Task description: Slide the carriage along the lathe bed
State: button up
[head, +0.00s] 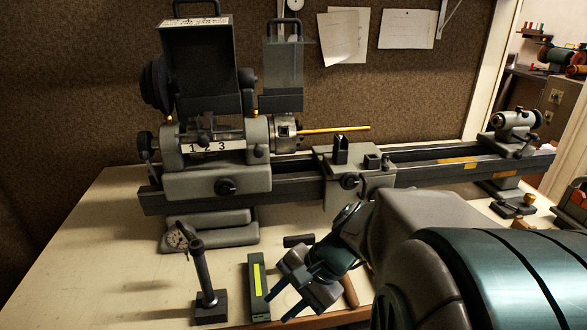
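The carriage (362,182) is a grey block straddling the lathe bed near its middle. It bears a dark upright tool post, a smaller block and a round dark knob on its front. The lathe bed (430,173) is a long dark rail running from the grey headstock (217,180) at left to the tailstock (515,122) at right. My gripper (281,300) is low in front of the lathe, left of and nearer than the carriage, apart from it. Its two bluish fingers point down-left, are spread apart and hold nothing visible. My arm hides part of the bench and the carriage's lower right.
A brass rod (335,129) sticks out from the chuck toward the carriage. A dark post on a base (207,285), a dial gauge (178,239) and a green level-like bar (258,285) stand or lie on the bench front. The bed right of the carriage looks clear up to the tailstock.

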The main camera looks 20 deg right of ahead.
jog(key=w+d+r+m+t+y, duration=0.1)
jog(key=w+d+r+m+t, duration=0.15)
jog(key=d+m+t, duration=0.35)
jog(key=w+d+r+m+t, duration=0.1)
jog(key=w+d+m+t, duration=0.25)
jog(key=d+m, duration=0.3)
jog(key=s+d+r+m+t+h, duration=0.2)
jog(key=d+m+t+h, duration=0.5)
jog(key=d+m, duration=0.75)
jog(key=n+h+p, duration=0.1)
jog(key=n, duration=0.2)
send_near(368, 191)
jog(key=w+a+r, duration=0.3)
jog(key=w+r, duration=0.1)
jog(key=w, duration=0.2)
jog(key=shift+w+a+g, duration=0.1)
jog(key=shift+g, duration=0.25)
grip_shut()
